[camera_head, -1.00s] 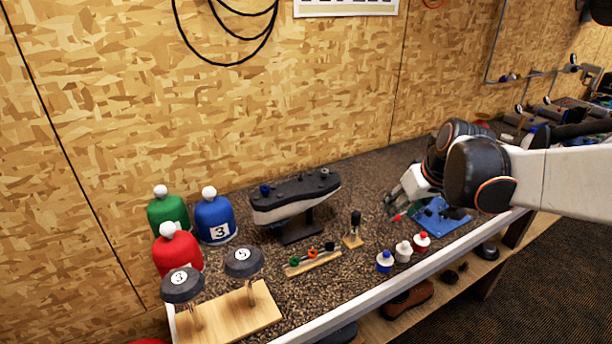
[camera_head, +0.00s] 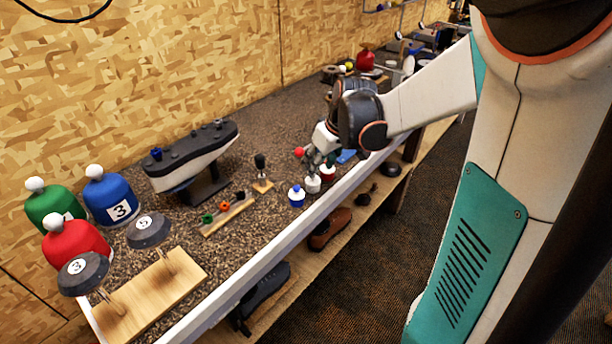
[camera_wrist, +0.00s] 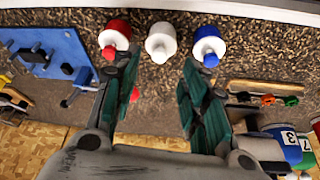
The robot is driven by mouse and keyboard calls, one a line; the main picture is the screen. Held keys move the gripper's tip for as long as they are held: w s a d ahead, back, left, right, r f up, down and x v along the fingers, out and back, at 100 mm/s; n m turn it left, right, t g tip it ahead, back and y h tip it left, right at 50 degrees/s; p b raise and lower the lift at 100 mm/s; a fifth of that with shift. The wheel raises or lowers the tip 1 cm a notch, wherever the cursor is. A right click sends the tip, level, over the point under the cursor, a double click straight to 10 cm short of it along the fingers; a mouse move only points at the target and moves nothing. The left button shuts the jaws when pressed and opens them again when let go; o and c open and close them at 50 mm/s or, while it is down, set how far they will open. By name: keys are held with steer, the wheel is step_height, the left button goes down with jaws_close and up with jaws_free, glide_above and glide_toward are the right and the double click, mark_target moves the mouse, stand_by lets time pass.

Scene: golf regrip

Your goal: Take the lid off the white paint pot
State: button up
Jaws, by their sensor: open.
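The white paint pot (camera_wrist: 161,42) stands between the red-lidded pot (camera_wrist: 114,36) and the blue-lidded pot (camera_wrist: 208,45) in the wrist view. Its white lid faces my gripper. My gripper (camera_wrist: 156,68) is open and empty, its two green-padded fingers spread either side of the white pot's line, short of the pot. The left fingertip overlaps the red lid's edge in the picture; I cannot tell whether they touch. In the head view the white pot (camera_head: 313,184) is just below my fingers (camera_head: 319,160), and its lid is partly hidden. The blue-lidded pot (camera_head: 296,196) is clear of them.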

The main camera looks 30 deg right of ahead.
steer(key=b+x, duration=0.2)
steer(key=x, duration=0.3)
steer(key=shift+f, duration=0.15)
steer(key=c, duration=0.8)
